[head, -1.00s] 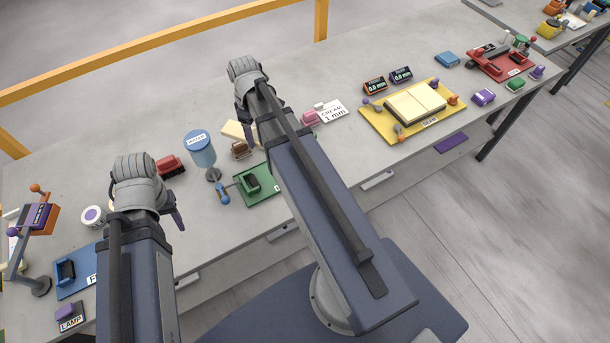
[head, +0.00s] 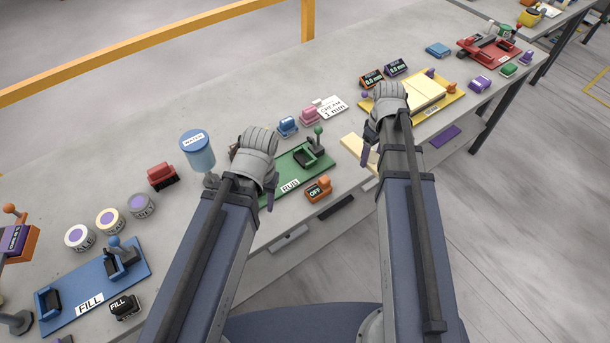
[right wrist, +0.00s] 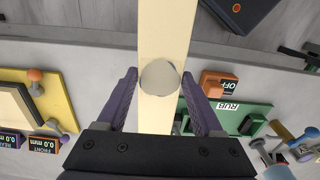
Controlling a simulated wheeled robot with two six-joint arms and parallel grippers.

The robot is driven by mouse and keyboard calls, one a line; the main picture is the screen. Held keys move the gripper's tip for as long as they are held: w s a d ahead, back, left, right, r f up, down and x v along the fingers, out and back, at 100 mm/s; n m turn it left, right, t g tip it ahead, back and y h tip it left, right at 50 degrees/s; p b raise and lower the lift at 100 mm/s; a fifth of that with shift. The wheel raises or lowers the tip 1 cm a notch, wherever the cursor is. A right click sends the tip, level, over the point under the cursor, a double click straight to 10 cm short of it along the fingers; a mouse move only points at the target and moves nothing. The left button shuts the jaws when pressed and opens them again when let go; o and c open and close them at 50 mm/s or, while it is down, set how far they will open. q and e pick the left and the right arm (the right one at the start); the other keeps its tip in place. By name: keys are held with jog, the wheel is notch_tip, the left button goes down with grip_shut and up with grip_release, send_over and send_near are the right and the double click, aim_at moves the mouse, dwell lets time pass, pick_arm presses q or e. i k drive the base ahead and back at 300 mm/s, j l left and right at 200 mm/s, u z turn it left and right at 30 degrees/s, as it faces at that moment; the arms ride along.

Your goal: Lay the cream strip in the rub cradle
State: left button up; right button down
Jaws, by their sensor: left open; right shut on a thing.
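The cream strip (head: 352,147) is in my right gripper (head: 369,142), just right of the green rub board. In the right wrist view the strip (right wrist: 165,30) runs lengthwise between the purple fingers (right wrist: 160,85), with a round grey patch on it. The rub cradle (head: 300,170) is a green board with an upright dark-green clamp, a green-knobbed lever and a RUB label. It also shows in the right wrist view (right wrist: 255,113), right of the strip. My left gripper (head: 268,192) is open over the board's left end, hiding that end; one finger shows clearly.
An orange OFF switch (head: 318,188) sits before the rub board. Blue (head: 287,126) and pink (head: 310,116) blocks stand behind it. The water can (head: 198,152) is to its left, the yellow board (head: 440,106) to the right. A blue FILL board (head: 92,287) is far left.

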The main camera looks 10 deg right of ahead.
aim_at(285, 170)
jog(key=k+l+u, duration=0.15)
jog(key=l+u, duration=0.25)
jog(key=k+l+u, duration=0.25)
jog(key=u, duration=0.15)
jog(key=i+l+u, duration=0.1)
jog(key=i, duration=0.35)
